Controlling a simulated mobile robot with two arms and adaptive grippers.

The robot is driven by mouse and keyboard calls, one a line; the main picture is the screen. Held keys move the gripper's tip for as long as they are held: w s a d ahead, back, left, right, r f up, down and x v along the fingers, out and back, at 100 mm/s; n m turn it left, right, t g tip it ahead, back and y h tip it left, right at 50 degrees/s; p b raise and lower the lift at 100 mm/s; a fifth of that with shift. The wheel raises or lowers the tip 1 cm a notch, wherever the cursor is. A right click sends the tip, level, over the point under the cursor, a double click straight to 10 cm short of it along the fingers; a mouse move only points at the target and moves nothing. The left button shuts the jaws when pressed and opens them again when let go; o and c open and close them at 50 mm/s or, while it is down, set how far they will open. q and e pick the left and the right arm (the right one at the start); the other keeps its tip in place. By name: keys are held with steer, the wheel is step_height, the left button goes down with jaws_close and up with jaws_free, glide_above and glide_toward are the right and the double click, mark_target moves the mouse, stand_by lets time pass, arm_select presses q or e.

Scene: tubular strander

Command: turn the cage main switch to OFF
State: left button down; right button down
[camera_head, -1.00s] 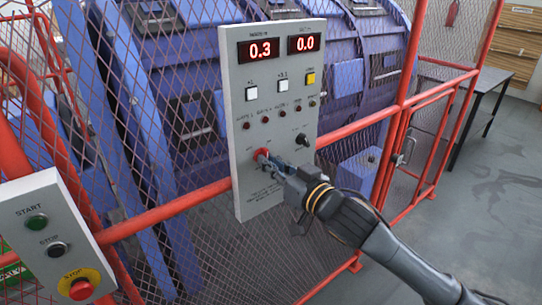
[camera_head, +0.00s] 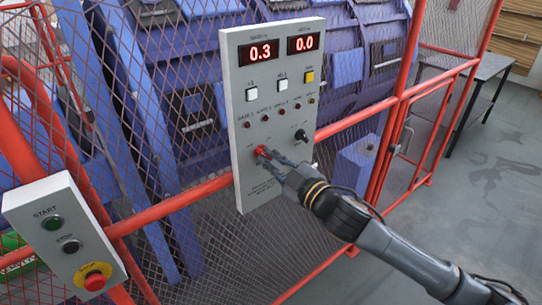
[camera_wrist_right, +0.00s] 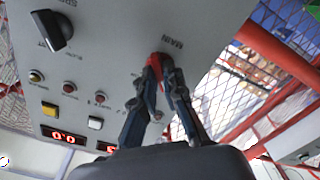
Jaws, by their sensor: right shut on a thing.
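The cage main switch (camera_head: 261,151) is a red knob low on the left of the grey control panel (camera_head: 285,175). It also shows in the right wrist view (camera_wrist_right: 156,63), under the label MAIN. My right gripper (camera_head: 268,153) reaches it from the lower right. Its two fingers (camera_wrist_right: 163,70) are closed on the red knob, one on each side, and hide much of it. I cannot read which position the switch points to. My left gripper is not in view.
A black selector knob (camera_head: 301,135) sits right of the switch, below buttons, lamps and red displays (camera_head: 260,53). The panel hangs on a red-framed mesh fence (camera_head: 350,128). A START/STOP box with a red stop button (camera_head: 95,281) is at lower left.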

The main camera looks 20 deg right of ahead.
steer(key=shift+n, duration=0.5)
steer(key=c, duration=1.4)
jaws_free()
steer(key=v, duration=1.2)
